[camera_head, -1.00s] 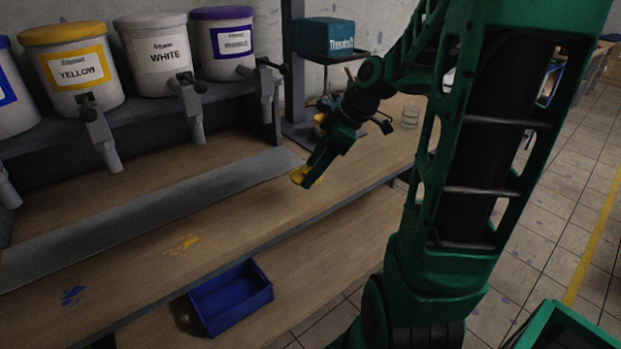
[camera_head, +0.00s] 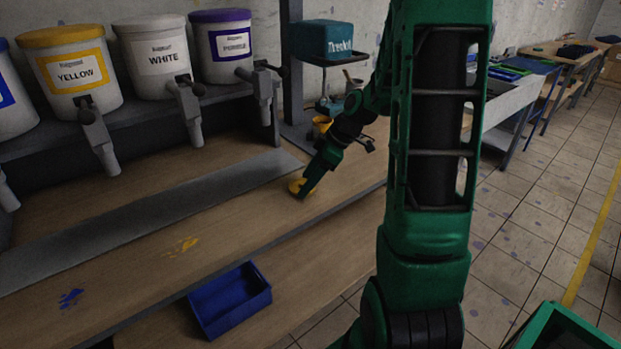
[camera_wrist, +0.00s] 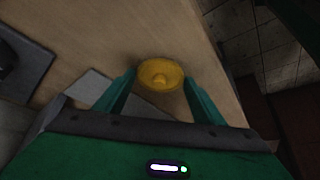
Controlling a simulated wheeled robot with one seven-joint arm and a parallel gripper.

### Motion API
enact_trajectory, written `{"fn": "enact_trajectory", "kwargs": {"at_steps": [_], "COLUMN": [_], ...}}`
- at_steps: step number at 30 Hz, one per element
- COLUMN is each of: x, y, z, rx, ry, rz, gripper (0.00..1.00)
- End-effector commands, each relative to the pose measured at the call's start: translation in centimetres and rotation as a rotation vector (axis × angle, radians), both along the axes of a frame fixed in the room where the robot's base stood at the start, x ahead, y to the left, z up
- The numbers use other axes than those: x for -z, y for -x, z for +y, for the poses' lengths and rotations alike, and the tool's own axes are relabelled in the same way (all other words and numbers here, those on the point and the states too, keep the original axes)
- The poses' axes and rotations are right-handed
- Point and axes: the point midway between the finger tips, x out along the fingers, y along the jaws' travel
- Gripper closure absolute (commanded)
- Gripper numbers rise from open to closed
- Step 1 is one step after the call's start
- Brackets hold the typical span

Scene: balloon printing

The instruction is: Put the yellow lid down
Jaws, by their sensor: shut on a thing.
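The yellow lid (camera_head: 301,187) is a small round disc, low over or on the wooden table near its front edge; I cannot tell whether it touches the wood. My gripper (camera_head: 306,190) points down at it in the head view and hides part of it. In the wrist view the lid (camera_wrist: 160,75) shows its round face with a central knob. It sits between the two green fingers of my gripper (camera_wrist: 160,88), which are shut on it.
The wooden table (camera_head: 225,218) is clear to the left of the lid, apart from yellow and blue paint marks. A blue bin (camera_head: 230,299) stands on the lower shelf. Paint buckets with taps, such as the yellow-labelled one (camera_head: 72,72), line the back. An orange-yellow container (camera_head: 321,124) stands behind my gripper.

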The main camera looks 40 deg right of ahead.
Motion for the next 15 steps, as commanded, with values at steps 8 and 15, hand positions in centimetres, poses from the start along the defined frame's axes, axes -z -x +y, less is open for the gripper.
{"fn": "enact_trajectory", "kwargs": {"at_steps": [8,15], "x": [0.13,0.76], "y": [0.00,0.03], "z": [0.03,0.07], "rx": [-0.001,-0.001], "ry": [0.000,0.000], "rz": [0.000,0.002], "gripper": [0.58,0.32]}}
